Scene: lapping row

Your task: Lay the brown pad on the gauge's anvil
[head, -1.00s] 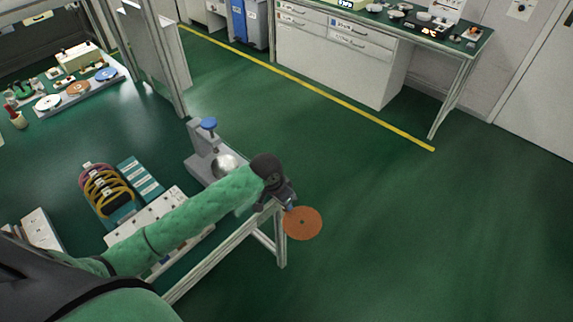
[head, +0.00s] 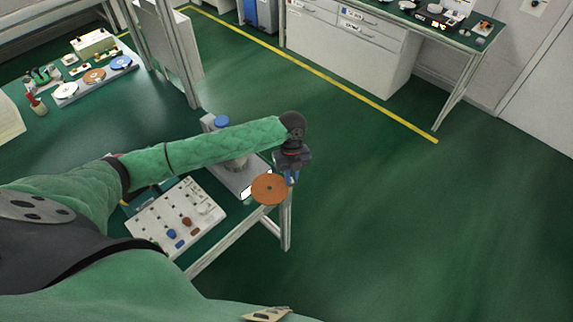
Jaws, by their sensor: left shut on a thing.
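The brown pad (head: 268,189) is a thin round disc with a small dark centre hole. My left gripper (head: 289,179) is shut on its right edge and holds it near the bench's right corner. In the picture the pad lies just below and right of the gauge (head: 222,122), a grey stand with a blue knob on top. My forearm crosses in front of the gauge. Only part of its silver round anvil (head: 237,164) shows below the sleeve, and the pad appears apart from it.
A white panel (head: 150,217) with blue, brown and white knobs lies on the bench left of the gauge. A rack with white, orange and blue discs (head: 95,76) stands at the far left. Green floor (head: 400,220) is clear on the right.

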